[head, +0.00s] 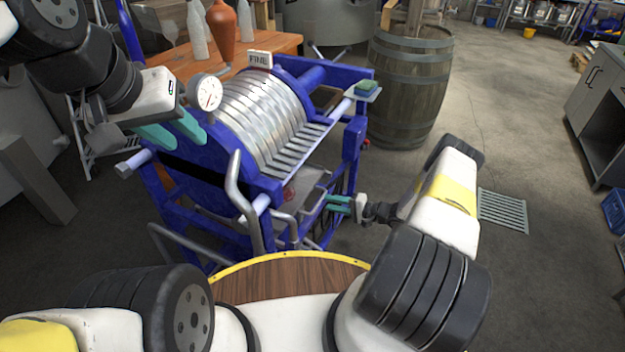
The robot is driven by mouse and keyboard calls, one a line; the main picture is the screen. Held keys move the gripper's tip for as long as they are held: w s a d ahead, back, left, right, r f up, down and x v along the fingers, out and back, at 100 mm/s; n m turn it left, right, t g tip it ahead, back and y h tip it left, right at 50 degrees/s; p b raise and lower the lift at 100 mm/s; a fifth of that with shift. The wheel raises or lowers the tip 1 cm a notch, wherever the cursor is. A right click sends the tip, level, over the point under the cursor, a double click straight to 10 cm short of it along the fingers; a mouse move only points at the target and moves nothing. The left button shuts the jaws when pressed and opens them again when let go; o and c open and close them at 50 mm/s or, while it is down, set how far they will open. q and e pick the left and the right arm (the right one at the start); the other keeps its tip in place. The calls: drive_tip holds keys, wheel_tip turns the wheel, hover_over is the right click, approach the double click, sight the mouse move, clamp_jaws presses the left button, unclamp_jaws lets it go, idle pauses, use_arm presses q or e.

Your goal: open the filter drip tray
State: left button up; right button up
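The plate filter has a blue frame (359,137) around a stack of silvery round plates (258,115). A grey metal surface that looks like its drip tray (312,181) lies low under the plates, partly hidden by the frame and pipes. My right gripper (328,204) has its teal fingers at the right end of the tray area, close to the frame's right legs. The gap between those fingers and any contact are too small to tell. My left gripper (178,139) is open at the filter's upper left, below the pressure gauge (206,92), with nothing seen between its fingers.
Bent grey pipes (238,191) rise at the filter's front. A wooden barrel (406,85) stands behind it to the right. A wooden table (181,62) with bottles is behind left. Open floor and a drain grate (503,210) lie to the right.

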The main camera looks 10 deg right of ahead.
sight(320, 200)
drive_tip(key=shift+x, duration=2.7)
drive_tip(key=shift+s, duration=0.1)
clamp_jaws()
